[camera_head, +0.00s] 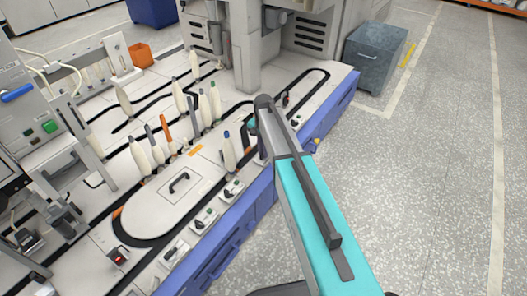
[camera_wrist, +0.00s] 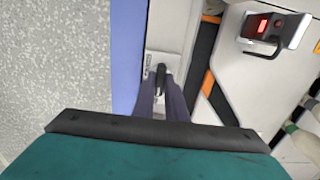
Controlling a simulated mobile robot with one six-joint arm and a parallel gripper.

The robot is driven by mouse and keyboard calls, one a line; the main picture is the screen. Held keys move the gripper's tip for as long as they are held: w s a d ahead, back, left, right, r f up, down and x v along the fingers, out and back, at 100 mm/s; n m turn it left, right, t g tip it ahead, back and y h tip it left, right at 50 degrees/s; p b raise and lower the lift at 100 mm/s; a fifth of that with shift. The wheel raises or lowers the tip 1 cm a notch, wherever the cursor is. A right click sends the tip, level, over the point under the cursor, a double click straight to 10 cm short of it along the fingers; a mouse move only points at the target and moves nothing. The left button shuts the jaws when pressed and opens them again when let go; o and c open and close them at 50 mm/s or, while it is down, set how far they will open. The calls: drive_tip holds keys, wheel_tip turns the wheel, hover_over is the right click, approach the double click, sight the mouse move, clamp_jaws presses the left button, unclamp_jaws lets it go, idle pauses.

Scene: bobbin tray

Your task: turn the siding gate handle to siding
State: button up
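In the wrist view a small black handle (camera_wrist: 160,71) stands on a pale plate beside the blue edge of the table. The plate's lettering is too small to read, so I cannot confirm that it is the siding gate handle. My gripper (camera_wrist: 160,84) has its two dark fingers on either side of this handle, with little gap. Whether they press on it cannot be told. In the head view my gripper (camera_head: 262,145) is low at the table's front edge, and my arm hides the handle there.
A box with a red light and black handle (camera_wrist: 275,33) stands to the right in the wrist view. Several pale bobbins (camera_head: 228,153) stand on the table by the black track. Other small handle plates (camera_head: 206,217) line the front edge.

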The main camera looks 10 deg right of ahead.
drive_tip(key=shift+r+n+p, duration=0.15)
drive_tip(key=shift+n+p, duration=0.25)
drive_tip(key=shift+p, duration=0.35)
clamp_jaws()
drive_tip(key=shift+n+p, duration=0.5)
drive_tip(key=shift+p, duration=0.2)
drive_tip(key=n+p, duration=0.3)
drive_tip(key=p, duration=0.1)
drive_tip(key=shift+w+a+r+n, duration=0.1)
drive_tip(key=shift+n, duration=0.2)
drive_tip(key=n+p, duration=0.3)
drive_tip(key=shift+n, duration=0.3)
drive_tip(key=shift+a+f+n+p, duration=0.1)
drive_tip(key=shift+f+n+p, duration=0.1)
drive_tip(key=shift+n+p, duration=1)
drive_tip(key=shift+n, duration=0.4)
drive_tip(key=o, duration=0.7)
unclamp_jaws()
drive_tip(key=shift+r, duration=0.1)
